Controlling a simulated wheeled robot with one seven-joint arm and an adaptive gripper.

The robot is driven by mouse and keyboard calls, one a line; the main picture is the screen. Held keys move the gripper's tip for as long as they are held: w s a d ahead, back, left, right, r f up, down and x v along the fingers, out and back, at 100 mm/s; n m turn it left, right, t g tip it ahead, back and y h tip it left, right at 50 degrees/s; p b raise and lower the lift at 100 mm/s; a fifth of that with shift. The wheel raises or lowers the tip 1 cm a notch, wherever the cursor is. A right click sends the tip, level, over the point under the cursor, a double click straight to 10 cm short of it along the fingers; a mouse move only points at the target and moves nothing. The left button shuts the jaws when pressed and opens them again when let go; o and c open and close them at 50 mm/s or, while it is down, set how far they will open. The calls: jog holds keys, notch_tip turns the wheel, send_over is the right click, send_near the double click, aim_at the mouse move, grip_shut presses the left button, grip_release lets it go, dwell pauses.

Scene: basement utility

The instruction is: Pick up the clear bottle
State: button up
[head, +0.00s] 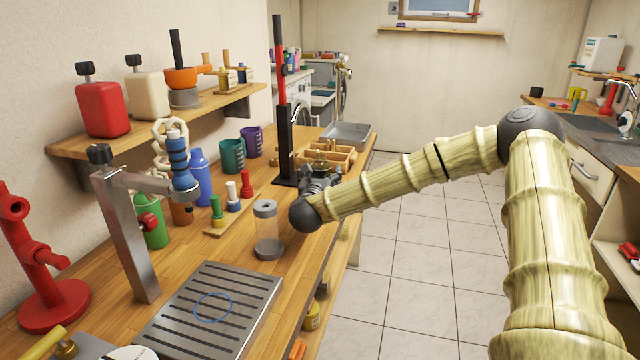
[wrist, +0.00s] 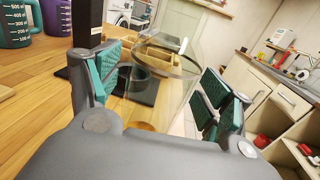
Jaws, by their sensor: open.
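In the wrist view, a see-through vessel, which looks like the clear bottle (wrist: 178,62), stands between the jaws. Its round rim and thin walls show, with the tray and floor visible through them. My gripper (wrist: 163,76) is open, with one green-padded finger on each side of it; I cannot tell whether either pad touches. In the head view my gripper (head: 320,184) is low over the bench's right edge, and the vessel is not clear there. A clear cylinder with grey cap and base (head: 268,232) stands upright on the bench, nearer and left of the gripper.
A black post with a red top (head: 282,110) stands just left of my gripper. A wooden divided tray (head: 340,157) lies behind it. Teal (head: 232,155) and purple (head: 251,141) measuring cups stand left. A slotted metal plate (head: 210,310) lies in front. The tiled floor (head: 440,250) is clear.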

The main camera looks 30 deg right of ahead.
aim_at(319, 167)
jog(key=c, duration=1.3)
jog(key=shift+r, duration=0.45)
jog(key=shift+s+a+r+b, duration=0.15)
jog(key=shift+r+b, duration=0.15)
jog(key=shift+r, duration=0.35)
jog(key=shift+s+a+r+b, duration=0.15)
jog(key=shift+r+b, duration=0.15)
jog(key=shift+r, duration=0.3)
jog(key=v, duration=0.5)
jog(key=r+b+v, duration=0.1)
jog(key=v, duration=0.4)
jog(key=s+d+b+v, duration=0.1)
jog(key=v, duration=0.4)
jog(key=shift+r, duration=0.3)
